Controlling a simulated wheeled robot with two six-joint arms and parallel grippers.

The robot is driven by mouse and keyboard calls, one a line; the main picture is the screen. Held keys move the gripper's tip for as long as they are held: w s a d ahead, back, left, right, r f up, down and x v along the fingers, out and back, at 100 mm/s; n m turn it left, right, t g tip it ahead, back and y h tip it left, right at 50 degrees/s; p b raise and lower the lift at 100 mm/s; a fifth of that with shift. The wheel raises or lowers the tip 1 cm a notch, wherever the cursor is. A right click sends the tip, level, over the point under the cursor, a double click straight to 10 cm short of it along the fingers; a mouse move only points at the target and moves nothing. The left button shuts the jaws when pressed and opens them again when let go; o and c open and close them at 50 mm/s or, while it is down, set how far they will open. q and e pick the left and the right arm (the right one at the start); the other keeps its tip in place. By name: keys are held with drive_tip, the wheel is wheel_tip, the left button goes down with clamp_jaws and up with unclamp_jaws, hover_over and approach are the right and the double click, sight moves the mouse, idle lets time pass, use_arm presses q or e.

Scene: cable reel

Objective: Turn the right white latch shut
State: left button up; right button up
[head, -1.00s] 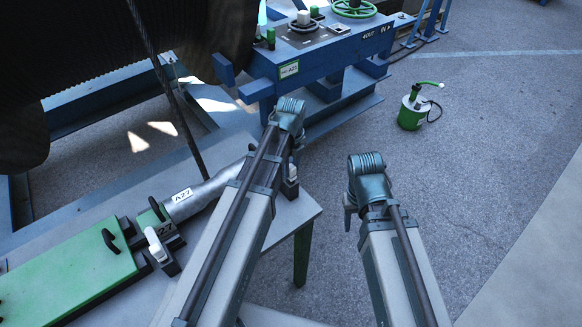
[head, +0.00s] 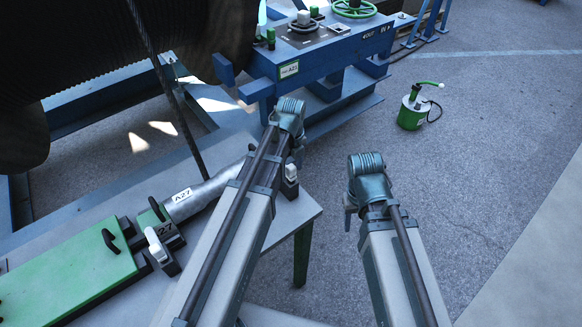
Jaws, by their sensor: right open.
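The right white latch (head: 290,173) stands on a dark block near the right end of the grey table, partly hidden by my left arm. Another white latch (head: 155,243) stands beside the green clamp (head: 80,270). My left gripper (head: 297,146) hangs below its wrist, just above and beside the right latch. Its fingers are mostly hidden by the arm, so I cannot tell whether they touch the latch. My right gripper (head: 348,212) is open, off the table's right side over the floor, with its fingers mostly hidden by its wrist.
A grey cable end (head: 205,192) labelled A27 lies along the table (head: 308,207). A thin dark cable rises from it. A blue stand (head: 315,55) with a green wheel is behind. A green canister (head: 412,110) stands on the floor.

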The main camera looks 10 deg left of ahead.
use_arm(q)
drive_tip(key=shift+r, duration=0.1)
wheel_tip(320, 180, up, 14)
drive_tip(key=p, duration=1.4)
drive_tip(key=shift+f, duration=0.2)
drive_tip(key=s+d+f+n+b, duration=0.3)
drive_tip(key=s+d+n, duration=0.2)
drive_tip(key=n, duration=0.6)
drive_tip(key=s+d+f+n+y+b, duration=0.1)
drive_tip(key=s+d+f+n+b, duration=0.3)
drive_tip(key=s+n, duration=0.5)
drive_tip(key=shift+s+d+n, duration=0.15)
drive_tip(key=shift+d+n, duration=0.2)
drive_tip(key=shift+n, duration=0.65)
